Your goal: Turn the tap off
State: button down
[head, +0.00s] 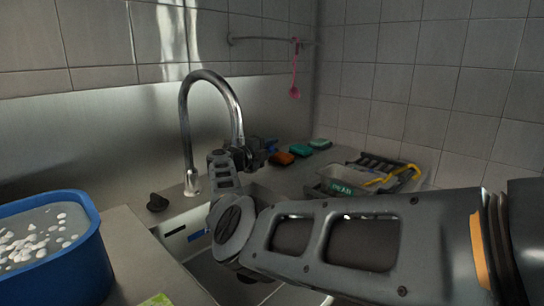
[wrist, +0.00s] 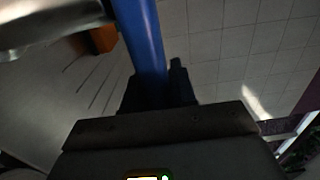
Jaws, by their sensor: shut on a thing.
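The chrome tap (head: 187,125) rises from the counter behind the sink, its arched spout curving to the right and down. My gripper (head: 262,154) is beside the lower end of the spout and hides it, so I cannot see any water. In the wrist view, my gripper (wrist: 158,88) is shut on a blue bar (wrist: 146,45). The bar runs up between the dark fingers. I cannot tell whether this bar is part of the tap. Blurred shiny metal (wrist: 50,28) shows at the upper left there.
A blue tub (head: 88,262) with white pieces in liquid stands at the left front. Orange (head: 283,158) and teal (head: 301,150) sponges lie behind my gripper. A dish rack (head: 385,165) stands at the right. The sink (head: 178,240) is partly hidden under my arm.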

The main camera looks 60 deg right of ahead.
jog(key=shift+s+a+f+m+g+b, duration=0.1)
jog(key=shift+a+m+g+b, duration=0.05)
jog(key=shift+m+g+b, duration=0.2)
dwell(0.3)
jog(key=c, duration=1)
grip_release()
jog(key=w+a, duration=0.1)
jog(key=a, duration=0.6)
jog(key=shift+w+a, duration=0.25)
jog(key=shift+a, duration=0.1)
